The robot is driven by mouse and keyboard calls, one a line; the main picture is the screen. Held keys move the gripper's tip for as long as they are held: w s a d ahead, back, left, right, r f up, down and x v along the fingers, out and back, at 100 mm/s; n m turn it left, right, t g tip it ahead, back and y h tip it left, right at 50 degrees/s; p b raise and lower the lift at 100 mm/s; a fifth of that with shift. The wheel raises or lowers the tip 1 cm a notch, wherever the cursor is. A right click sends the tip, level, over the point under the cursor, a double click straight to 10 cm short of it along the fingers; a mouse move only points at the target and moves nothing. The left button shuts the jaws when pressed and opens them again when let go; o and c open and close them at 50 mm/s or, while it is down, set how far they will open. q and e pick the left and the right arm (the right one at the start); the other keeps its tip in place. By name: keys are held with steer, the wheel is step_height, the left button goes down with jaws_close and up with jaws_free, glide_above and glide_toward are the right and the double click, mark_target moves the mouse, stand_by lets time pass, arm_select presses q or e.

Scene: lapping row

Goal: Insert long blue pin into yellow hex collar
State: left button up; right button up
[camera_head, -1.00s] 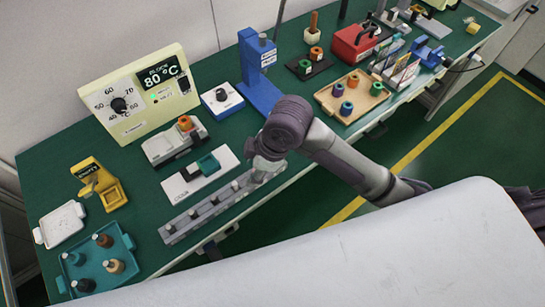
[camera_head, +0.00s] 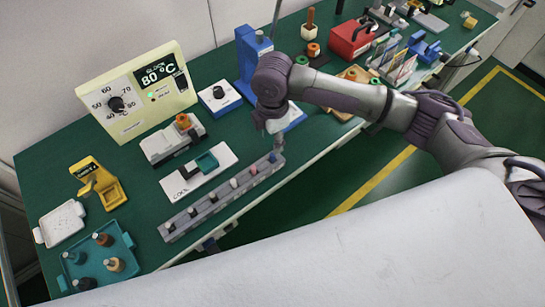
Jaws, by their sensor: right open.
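The grey rack (camera_head: 222,200) lies along the table's front edge and holds a row of short pin tops. A bluish pin top (camera_head: 272,157) stands at its right end; its length cannot be seen. My right gripper (camera_head: 278,141) is open, points down and is just above and behind that end of the rack. Its fingertips are small and partly merged with the background, and whether they touch the pin cannot be told. No yellow hex collar can be made out with certainty. My left gripper is not in view.
A white COOL plate (camera_head: 177,190), a grey fixture with an orange ring (camera_head: 165,145) and a heater panel (camera_head: 130,115) stand behind the rack. A teal tray (camera_head: 122,240) is at the left. My arm partly hides a wooden tray (camera_head: 340,113) and the blue press (camera_head: 246,62).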

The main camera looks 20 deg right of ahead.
mark_target(272, 154)
steer(key=shift+s+a+f+p, duration=0.1)
steer(key=shift+f+p, duration=0.1)
steer(key=shift+f, duration=0.85)
steer(key=shift+s+d+f+p, duration=0.1)
steer(key=shift+f+p, duration=0.05)
steer(key=shift+f, duration=0.85)
steer(key=shift+s+a+f+p, duration=0.1)
steer(key=shift+f+p, duration=0.1)
steer(key=shift+f, duration=0.85)
steer(key=shift+c, duration=0.4)
jaws_close()
